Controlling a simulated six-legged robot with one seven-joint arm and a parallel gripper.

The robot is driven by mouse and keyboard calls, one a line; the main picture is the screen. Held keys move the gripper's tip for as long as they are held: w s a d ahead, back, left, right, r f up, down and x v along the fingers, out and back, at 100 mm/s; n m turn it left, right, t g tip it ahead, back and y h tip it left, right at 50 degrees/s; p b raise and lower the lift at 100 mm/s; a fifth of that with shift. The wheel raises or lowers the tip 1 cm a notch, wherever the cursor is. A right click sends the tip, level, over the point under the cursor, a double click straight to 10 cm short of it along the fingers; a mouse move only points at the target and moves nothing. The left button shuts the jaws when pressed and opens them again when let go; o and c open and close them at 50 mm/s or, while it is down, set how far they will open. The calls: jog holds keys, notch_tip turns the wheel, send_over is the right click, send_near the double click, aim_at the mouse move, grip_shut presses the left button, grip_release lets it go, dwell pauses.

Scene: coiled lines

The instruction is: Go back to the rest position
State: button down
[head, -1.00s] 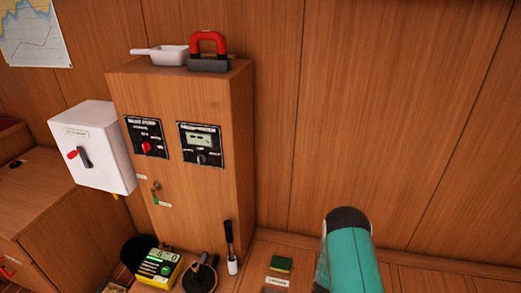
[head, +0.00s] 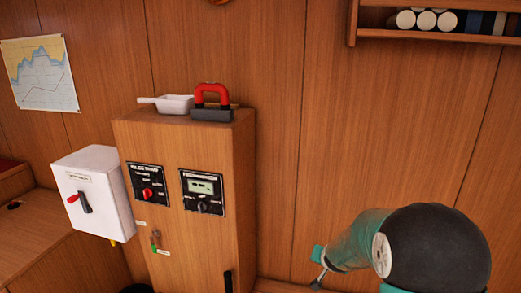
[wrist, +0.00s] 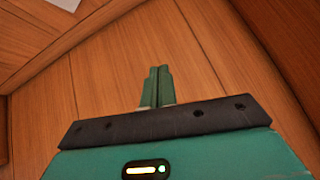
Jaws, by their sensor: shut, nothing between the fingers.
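My gripper shows in the wrist view (wrist: 156,86), its two green fingers shut together with nothing between them. Wood-panelled wall fills the picture beyond the fingertips, and they touch nothing that I can see. In the head view my teal and black arm is at the lower right, in front of the bare wall.
A wooden cabinet (head: 220,250) stands left of my arm, with a red-handled block (head: 212,103) and a white scoop (head: 175,104) on top. A white switch box (head: 93,193) is at left. A shelf (head: 440,38) with rolls hangs at upper right. Wall between is clear.

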jog(key=s+a+r+n+g+y, duration=0.1)
jog(key=s+a+r+n, duration=0.3)
jog(key=s+r, duration=1.35)
jog(key=s, duration=0.7)
jog(key=s+r+n+g, duration=0.1)
jog(key=s+r, duration=0.2)
jog(key=s, duration=0.6)
jog(key=shift+a, duration=0.45)
